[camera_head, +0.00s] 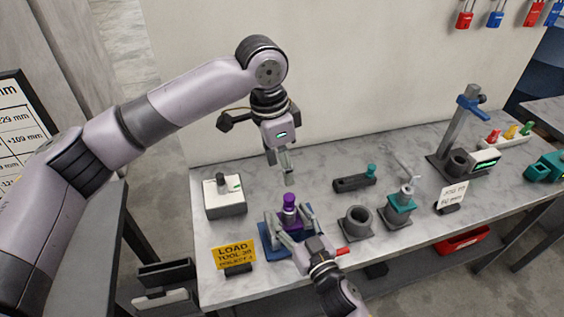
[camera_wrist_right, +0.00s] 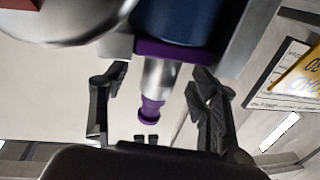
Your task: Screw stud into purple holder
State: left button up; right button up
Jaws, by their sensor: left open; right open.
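The purple holder (camera_head: 293,226) sits on a blue base (camera_head: 265,240) near the front of the bench. A grey metal stud with a purple top (camera_head: 289,200) stands upright from it; how deep it sits I cannot tell. My right gripper (camera_head: 290,218) is open, with one finger on each side of the stud and a gap visible. The right wrist view shows the metal stud (camera_wrist_right: 158,78) between the spread fingers and the holder's purple edge (camera_wrist_right: 175,48). My left gripper (camera_head: 287,171) is open and empty, pointing down above the purple top, apart from it.
A white box (camera_head: 225,198) and a yellow sign (camera_head: 233,255) are at left. A grey ring fixture (camera_head: 356,222), a teal fixture (camera_head: 398,210) and a dark block (camera_head: 352,184) stand at right. A blue-clamped post (camera_head: 462,125) stands farther right. A wall rises behind.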

jog(key=v, duration=1.1)
jog(key=shift+s+d, duration=0.2)
jog(key=shift+s, duration=0.15)
jog(key=shift+s+f, duration=0.1)
